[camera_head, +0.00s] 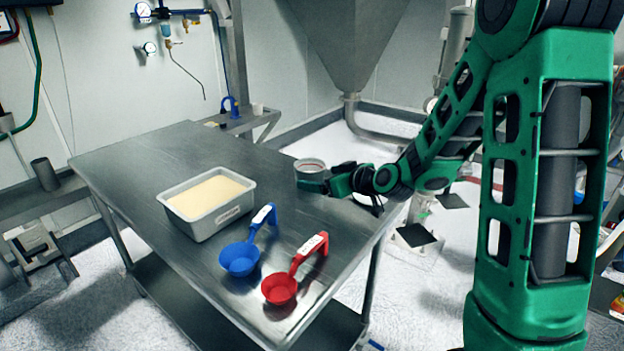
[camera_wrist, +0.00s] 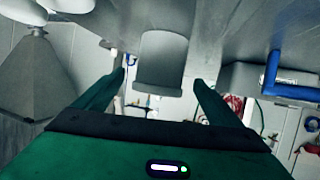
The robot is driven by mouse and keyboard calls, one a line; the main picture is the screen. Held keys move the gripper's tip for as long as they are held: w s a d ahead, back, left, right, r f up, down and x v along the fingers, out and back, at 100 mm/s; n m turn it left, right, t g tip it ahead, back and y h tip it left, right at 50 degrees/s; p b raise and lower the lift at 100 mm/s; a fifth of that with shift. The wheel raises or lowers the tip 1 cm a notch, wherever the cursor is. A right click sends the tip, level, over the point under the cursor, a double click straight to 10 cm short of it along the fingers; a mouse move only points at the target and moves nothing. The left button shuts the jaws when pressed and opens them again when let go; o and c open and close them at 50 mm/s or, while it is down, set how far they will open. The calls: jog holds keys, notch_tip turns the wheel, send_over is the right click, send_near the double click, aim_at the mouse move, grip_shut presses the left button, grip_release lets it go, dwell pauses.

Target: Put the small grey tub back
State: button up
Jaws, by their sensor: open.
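The small grey tub (camera_head: 310,173) is round and stands upright on the steel table (camera_head: 140,150), near the table's far right edge. It also shows in the wrist view (camera_wrist: 162,65), where the picture is upside down and the tabletop is at the top. My gripper (camera_head: 326,183) reaches in low from the right, beside the tub. In the wrist view my gripper's two green fingers (camera_wrist: 159,82) are open, one to each side of the tub with visible gaps. The fingers do not grip it. The tub's contents cannot be made out.
A rectangular grey tub (camera_head: 212,226) of pale powder stands on the table to the left. A blue scoop (camera_head: 240,259) and a red scoop (camera_head: 280,289) lie near the front. The far left tabletop is clear. A steel hopper (camera_head: 348,45) hangs behind.

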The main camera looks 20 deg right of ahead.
jog(key=s+d+g, duration=0.1)
jog(key=s, duration=0.2)
jog(key=s+d+g+h, duration=0.1)
jog(key=s+d, duration=0.1)
jog(key=s, duration=0.2)
jog(key=s+d+g, duration=0.1)
jog(key=s, duration=0.3)
jog(key=shift+d+f, duration=0.15)
jog(key=shift+d, duration=0.1)
jog(key=s+d+m+g+h, duration=0.1)
jog(key=s+d+m+g, duration=0.2)
jog(key=s, duration=0.7)
jog(key=s+d+m+g+h, duration=0.1)
jog(key=s+d+m+g, duration=0.2)
jog(key=s, duration=0.8)
jog(key=s+d+r+m+g+h, duration=0.1)
jog(key=s+d+m+g, duration=0.2)
jog(key=s, duration=0.7)
jog(key=shift+s+d+m+g, duration=0.4)
jog(key=shift+d+m, duration=0.35)
jog(key=shift+m, duration=0.15)
jog(key=shift+w, duration=0.1)
jog(key=shift+w+f+h, duration=0.2)
jog(key=shift+w+h, duration=0.1)
jog(key=shift+w, duration=0.3)
